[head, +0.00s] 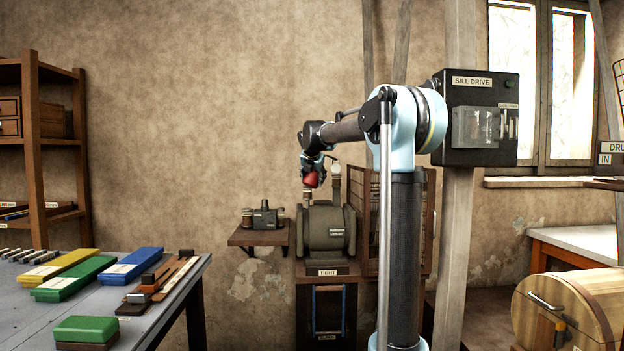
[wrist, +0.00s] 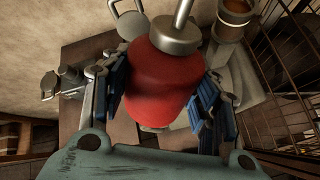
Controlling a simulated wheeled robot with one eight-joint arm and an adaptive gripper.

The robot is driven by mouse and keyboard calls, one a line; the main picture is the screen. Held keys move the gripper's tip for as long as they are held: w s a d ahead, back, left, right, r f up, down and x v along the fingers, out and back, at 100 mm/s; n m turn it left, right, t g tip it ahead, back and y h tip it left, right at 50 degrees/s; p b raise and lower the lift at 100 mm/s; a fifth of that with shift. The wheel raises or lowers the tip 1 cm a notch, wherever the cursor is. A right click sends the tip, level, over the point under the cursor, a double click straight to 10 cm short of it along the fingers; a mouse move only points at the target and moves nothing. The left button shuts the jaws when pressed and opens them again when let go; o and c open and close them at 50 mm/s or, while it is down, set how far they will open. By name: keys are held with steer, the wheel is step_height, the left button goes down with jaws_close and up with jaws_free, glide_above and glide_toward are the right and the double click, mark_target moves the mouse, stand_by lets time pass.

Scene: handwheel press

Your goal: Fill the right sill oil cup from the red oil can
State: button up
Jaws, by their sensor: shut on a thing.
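My gripper (head: 313,167) is shut on the red oil can (head: 311,180), above the left part of a grey-green drum-shaped machine (head: 326,228). In the wrist view the can (wrist: 158,88) sits between both blue-padded fingers. Its grey collar (wrist: 174,36) and thin spout (wrist: 183,12) point to the top edge, where the spout tip is cut off. A cup with brownish contents (wrist: 233,20) stands at upper right, apart from the can. In the head view a pale-topped cup (head: 336,170) stands just right of the can. I cannot tell whether oil is flowing.
A small wall shelf (head: 258,238) with a dark device (head: 264,217) is left of the machine. A wire-mesh guard (head: 400,222) stands close on the right. The SILL DRIVE box (head: 478,118) is on a post. A workbench (head: 60,318) with coloured boxes is front left.

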steer(key=shift+w+d+f+n+t+h, duration=0.2)
steer(key=shift+w+d+n+t+h, duration=0.15)
steer(key=shift+d+t+h, duration=0.2)
steer(key=shift+w+d+f+n+t+h, duration=0.15)
steer(key=shift+w+d+n+t+h, duration=0.25)
steer(key=shift+d, duration=0.2)
steer(key=shift+s, duration=0.1)
